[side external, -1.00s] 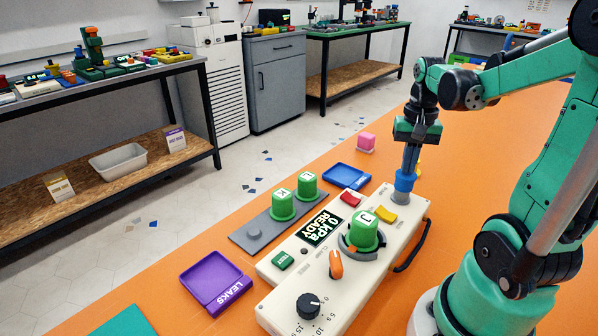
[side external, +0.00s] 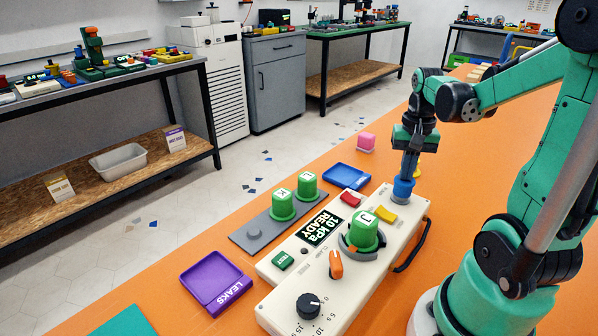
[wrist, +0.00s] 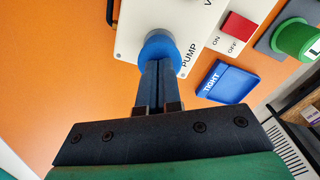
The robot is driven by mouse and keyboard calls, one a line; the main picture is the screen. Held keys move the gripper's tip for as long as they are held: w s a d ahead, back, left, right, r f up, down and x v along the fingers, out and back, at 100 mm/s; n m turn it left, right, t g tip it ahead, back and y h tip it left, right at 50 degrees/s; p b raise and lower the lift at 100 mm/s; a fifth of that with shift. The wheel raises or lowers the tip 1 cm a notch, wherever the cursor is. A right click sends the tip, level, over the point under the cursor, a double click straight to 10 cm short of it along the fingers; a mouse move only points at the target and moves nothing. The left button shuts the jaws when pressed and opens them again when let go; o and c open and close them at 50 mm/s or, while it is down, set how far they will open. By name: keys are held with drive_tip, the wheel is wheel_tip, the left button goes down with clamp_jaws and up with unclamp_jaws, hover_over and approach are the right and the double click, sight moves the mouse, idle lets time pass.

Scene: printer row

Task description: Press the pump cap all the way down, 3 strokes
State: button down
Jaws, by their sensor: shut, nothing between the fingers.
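The blue pump cap (side external: 402,189) is at the far end of the cream panel box (side external: 352,262). It sits low, with almost no grey stem showing under it. My gripper (side external: 407,174) is shut and points down, its fingertips touching the top of the cap or nearly so. In the wrist view the shut fingers (wrist: 159,66) reach onto the blue cap (wrist: 160,46), beside the word PUMP. The panel display (side external: 321,228) reads 10 kPa READY.
A green pot marked J (side external: 363,231) stands in a clamp on the box, near red (side external: 350,199) and yellow (side external: 385,213) switches. An orange lever (side external: 335,264) and black dial (side external: 308,305) are nearer. Blue (side external: 347,176) and purple (side external: 217,282) trays lie left.

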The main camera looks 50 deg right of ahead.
drive_tip(key=shift+r, duration=1.75)
drive_tip(key=shift+f, duration=0.1)
drive_tip(key=shift+f, duration=2.1)
drive_tip(key=shift+r, duration=2.2)
drive_tip(key=shift+f, duration=0.1)
